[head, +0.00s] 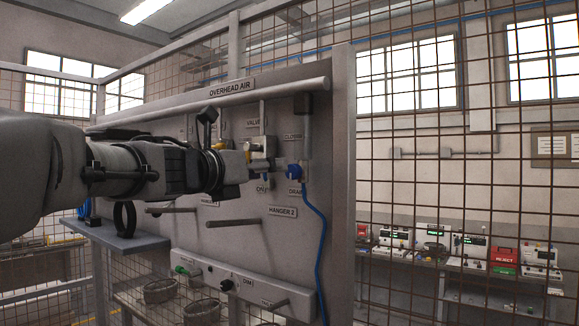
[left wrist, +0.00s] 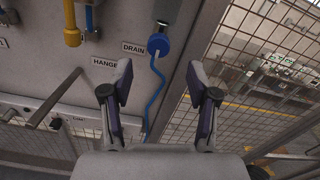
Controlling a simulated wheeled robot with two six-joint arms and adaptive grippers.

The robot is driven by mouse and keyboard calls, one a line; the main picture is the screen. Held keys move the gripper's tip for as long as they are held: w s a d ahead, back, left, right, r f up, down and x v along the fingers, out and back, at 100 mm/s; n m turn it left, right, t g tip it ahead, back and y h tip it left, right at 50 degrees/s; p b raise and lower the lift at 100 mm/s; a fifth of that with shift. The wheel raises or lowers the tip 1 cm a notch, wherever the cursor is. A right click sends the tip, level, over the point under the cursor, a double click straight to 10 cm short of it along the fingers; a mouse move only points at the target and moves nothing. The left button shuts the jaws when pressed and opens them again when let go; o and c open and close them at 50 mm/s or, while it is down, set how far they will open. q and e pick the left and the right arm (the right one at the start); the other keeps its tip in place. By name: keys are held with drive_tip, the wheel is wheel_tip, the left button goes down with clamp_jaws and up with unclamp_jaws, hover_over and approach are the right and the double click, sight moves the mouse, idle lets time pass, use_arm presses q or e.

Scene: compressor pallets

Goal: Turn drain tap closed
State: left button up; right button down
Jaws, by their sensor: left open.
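The drain tap (head: 294,171) is a blue round knob on the grey panel, by the DRAIN label, with a blue hose hanging from it. A CLOSED label is above it. In the left wrist view the blue tap (left wrist: 158,44) is beyond the fingertips, near the top middle. My left gripper (head: 266,167) is just left of the tap in the head view; in the left wrist view its two fingers (left wrist: 160,82) are spread apart with nothing between them. The fingers look apart from the tap. My right gripper is in neither view.
The panel (head: 230,262) carries hanger pegs (head: 232,222), a yellow-handled valve (left wrist: 72,38) and a lower ledge with knobs. A wire mesh fence (head: 450,180) stands to the right, with benches of instruments behind it. A small shelf (head: 125,240) is at left.

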sight(292, 171)
use_arm(q)
drive_tip(key=p+x, duration=0.3)
drive_tip(key=x, duration=0.5)
drive_tip(key=shift+f, duration=0.15)
drive_tip(key=shift+d, duration=0.1)
drive_tip(key=shift+s+a, duration=0.3)
drive_tip(key=shift+w+f, duration=0.1)
drive_tip(key=c, duration=0.9)
clamp_jaws()
